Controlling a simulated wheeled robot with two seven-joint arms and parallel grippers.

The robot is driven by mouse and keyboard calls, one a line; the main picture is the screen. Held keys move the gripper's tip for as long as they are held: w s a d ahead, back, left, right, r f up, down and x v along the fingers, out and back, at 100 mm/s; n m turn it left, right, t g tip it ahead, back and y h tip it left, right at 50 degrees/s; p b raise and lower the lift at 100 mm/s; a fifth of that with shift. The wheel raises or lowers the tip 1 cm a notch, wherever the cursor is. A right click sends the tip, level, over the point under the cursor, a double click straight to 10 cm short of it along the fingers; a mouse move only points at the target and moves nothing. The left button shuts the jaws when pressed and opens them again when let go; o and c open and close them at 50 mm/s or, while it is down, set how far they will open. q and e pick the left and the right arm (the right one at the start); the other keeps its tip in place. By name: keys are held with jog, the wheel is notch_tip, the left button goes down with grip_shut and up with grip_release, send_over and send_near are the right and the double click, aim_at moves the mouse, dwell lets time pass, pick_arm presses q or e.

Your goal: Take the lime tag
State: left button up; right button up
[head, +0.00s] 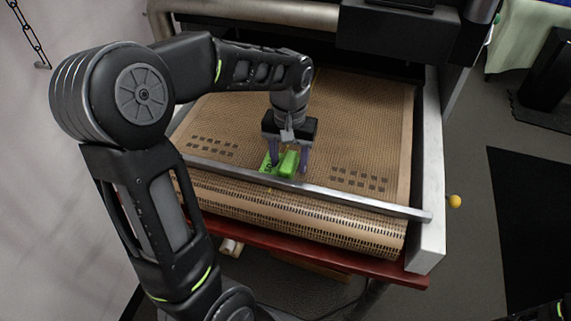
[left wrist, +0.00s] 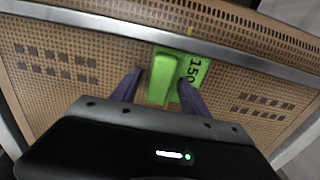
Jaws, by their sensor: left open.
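The lime tag (head: 290,161) lies on the tan perforated belt, close to the metal bar. It has a raised block on its left part in the left wrist view (left wrist: 166,76) and a flat part printed with dark figures that read like "150" (left wrist: 187,68). My left gripper (head: 288,160) points down at the tag. In the left wrist view its two purple fingers (left wrist: 158,88) are apart, one on each side of the raised block. The right finger overlaps the flat part in the picture. I cannot tell whether either finger touches the tag. My right gripper is not in view.
The perforated belt (head: 350,115) has groups of dark rectangles on both sides of the tag. A metal bar (head: 330,195) crosses its front. A white side wall (head: 430,160) bounds it at right, and a dark machine housing (head: 390,35) stands behind.

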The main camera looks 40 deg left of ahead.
pick_arm(q)
jog(key=shift+c, duration=0.5)
grip_shut()
